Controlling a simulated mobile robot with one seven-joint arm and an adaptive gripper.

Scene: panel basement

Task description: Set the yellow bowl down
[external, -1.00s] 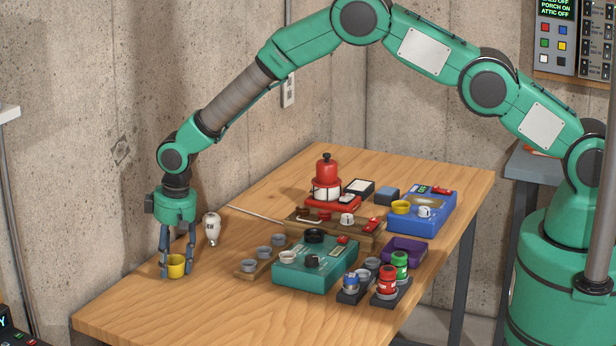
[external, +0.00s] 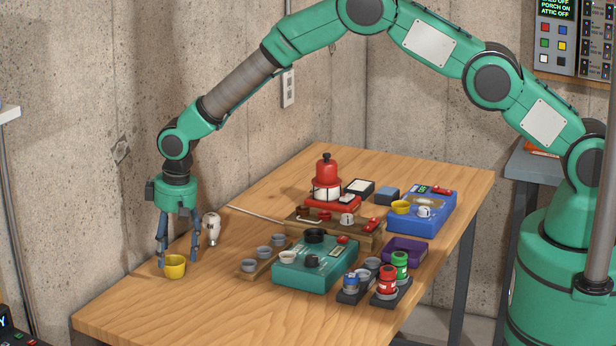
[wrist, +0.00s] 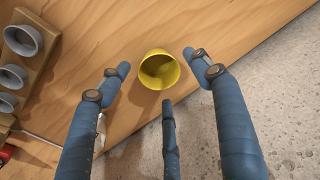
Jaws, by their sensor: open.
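The yellow bowl (external: 175,267) stands upright on the wooden table (external: 130,312), near its left end. It also shows in the wrist view (wrist: 158,70), its open top facing the camera. My gripper (external: 177,257) is open just above the bowl, its fingers spread. In the wrist view the fingers of my gripper (wrist: 160,85) are apart around the bowl, with gaps between them and it.
A white and silver bulb-shaped item (external: 212,228) stands close to the right of my gripper. A wooden rack with grey cups (external: 263,253) and a teal device (external: 316,270) lie further right. The concrete wall is behind; the table's front left is bare.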

